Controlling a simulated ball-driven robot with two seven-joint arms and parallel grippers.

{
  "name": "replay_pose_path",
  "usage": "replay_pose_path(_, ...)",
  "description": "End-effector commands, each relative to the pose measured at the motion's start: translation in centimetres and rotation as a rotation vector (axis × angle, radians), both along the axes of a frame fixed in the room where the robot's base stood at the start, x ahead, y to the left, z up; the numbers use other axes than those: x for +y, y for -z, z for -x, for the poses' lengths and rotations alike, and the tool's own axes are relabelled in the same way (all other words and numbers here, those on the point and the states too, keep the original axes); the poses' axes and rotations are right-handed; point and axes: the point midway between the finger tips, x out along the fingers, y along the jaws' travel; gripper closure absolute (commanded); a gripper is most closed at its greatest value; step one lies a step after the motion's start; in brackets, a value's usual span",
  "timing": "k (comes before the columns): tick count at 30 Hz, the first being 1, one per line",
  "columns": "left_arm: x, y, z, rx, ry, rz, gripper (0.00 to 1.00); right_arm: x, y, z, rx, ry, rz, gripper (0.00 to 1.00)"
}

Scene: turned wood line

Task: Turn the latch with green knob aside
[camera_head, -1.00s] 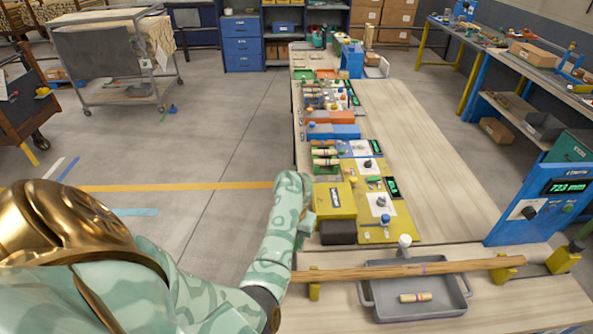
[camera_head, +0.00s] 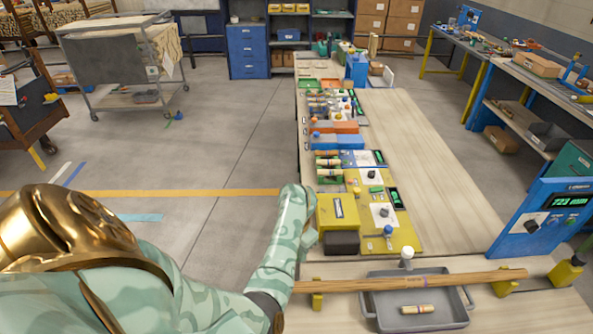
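A yellow board (camera_head: 403,239) lies on the long bench beside a yellow box (camera_head: 337,212). A small green piece (camera_head: 375,189) shows at the board's far side; it is too small to tell whether it is the latch's green knob. A blue knob (camera_head: 388,230) stands on the board's near part. My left arm reaches in from the left and ends at the bench's left edge, beside the yellow box. Its fingers are hidden, and no contact with the board shows. My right arm and gripper are out of view.
A grey tray (camera_head: 378,315) holding a small turned piece (camera_head: 417,309) sits at the near end, under a long wooden rod (camera_head: 460,281). A blue display unit (camera_head: 541,219) stands at right. More coloured boards line the bench's left side; its right side (camera_head: 440,175) is clear.

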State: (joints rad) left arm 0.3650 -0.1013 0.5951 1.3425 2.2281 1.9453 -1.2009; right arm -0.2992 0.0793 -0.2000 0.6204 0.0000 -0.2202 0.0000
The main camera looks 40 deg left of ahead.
Motion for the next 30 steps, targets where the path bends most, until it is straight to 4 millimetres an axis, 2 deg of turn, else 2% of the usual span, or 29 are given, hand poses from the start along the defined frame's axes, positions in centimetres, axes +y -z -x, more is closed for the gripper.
replay_pose_path(5, 0.0, -0.1, -0.1, -0.003, 0.003, -0.002, 1.00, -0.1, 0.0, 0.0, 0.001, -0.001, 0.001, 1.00)
replay_pose_path(6, 0.0, -0.1, -0.1, -0.003, 0.003, -0.002, 0.65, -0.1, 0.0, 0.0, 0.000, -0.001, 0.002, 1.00)
replay_pose_path(8, 0.0, -0.1, -0.1, -0.003, 0.003, -0.002, 0.49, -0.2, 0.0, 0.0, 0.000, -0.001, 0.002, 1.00)
replay_pose_path(9, 0.0, -0.1, -0.1, -0.003, 0.002, -0.002, 0.46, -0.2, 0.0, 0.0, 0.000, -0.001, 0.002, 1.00)
replay_pose_path(17, 0.0, -0.1, -0.1, -0.001, 0.001, -0.001, 0.46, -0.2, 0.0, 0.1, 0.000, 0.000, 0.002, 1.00)
replay_pose_path(20, 0.0, -0.9, -0.1, -0.002, 0.000, -0.001, 0.46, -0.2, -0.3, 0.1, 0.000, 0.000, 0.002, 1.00)
replay_pose_path(23, 0.0, -2.7, -0.1, -0.003, 0.000, -0.002, 0.46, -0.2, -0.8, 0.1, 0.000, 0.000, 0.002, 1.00)
replay_pose_path(30, 0.1, -9.4, -0.2, -0.006, -0.001, -0.004, 0.46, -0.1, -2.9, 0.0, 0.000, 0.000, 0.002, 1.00)
